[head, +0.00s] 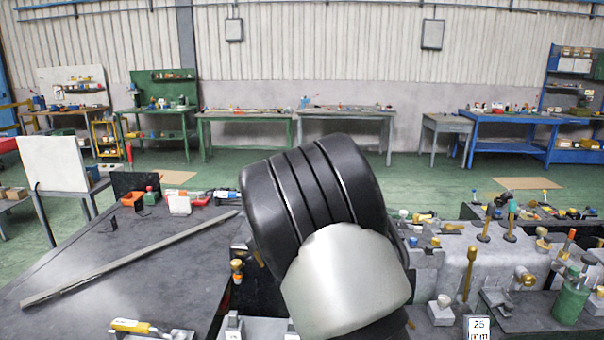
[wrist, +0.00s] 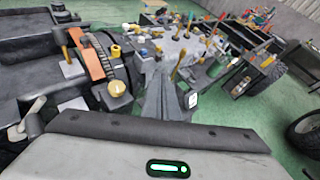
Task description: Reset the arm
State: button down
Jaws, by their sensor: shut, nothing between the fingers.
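My arm (head: 322,215), black with a silver joint cover, rises in the middle of the head view and hides part of the bench behind it. My gripper does not show in that view. In the wrist view, my gripper (wrist: 163,78) is a pair of grey fingers reaching forward from my wrist housing (wrist: 160,150), which has a green light. The fingers are together, with nothing seen between them. They point towards a crowded grey bench block, and I cannot tell how far above it they are.
A dark table (head: 130,265) at left bears a long metal bar (head: 130,260) and a yellow-handled tool (head: 140,327). A grey block (head: 480,268) with upright tools and a green bottle (head: 571,300) stand close on the right. Green floor lies open behind, before several workbenches.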

jog(key=s+d+r+m+g+y+p, duration=0.1)
jog(key=s+d+r+m+g+y, duration=0.15)
jog(key=s+m, duration=0.55)
jog(key=s+d+r+m+g+y, duration=0.2)
jog(key=s+r+m, duration=0.3)
jog(key=s, duration=0.5)
jog(key=s+a+r+m+t+y+p, duration=0.1)
jog(key=s+a+m+y, duration=0.1)
jog(key=s+a+m, duration=0.2)
jog(key=s+a+r+m+y+p, duration=0.1)
jog(key=s+a+r+m+y, duration=0.1)
jog(key=s+m, duration=0.8)
jog(key=s+a+y, duration=0.1)
jog(key=s+a, duration=0.1)
jog(key=s, duration=0.4)
jog(key=shift+a+r+m+t+y, duration=0.2)
jog(key=shift+a+m+t+y, duration=0.1)
jog(key=shift+m+t+y, duration=0.1)
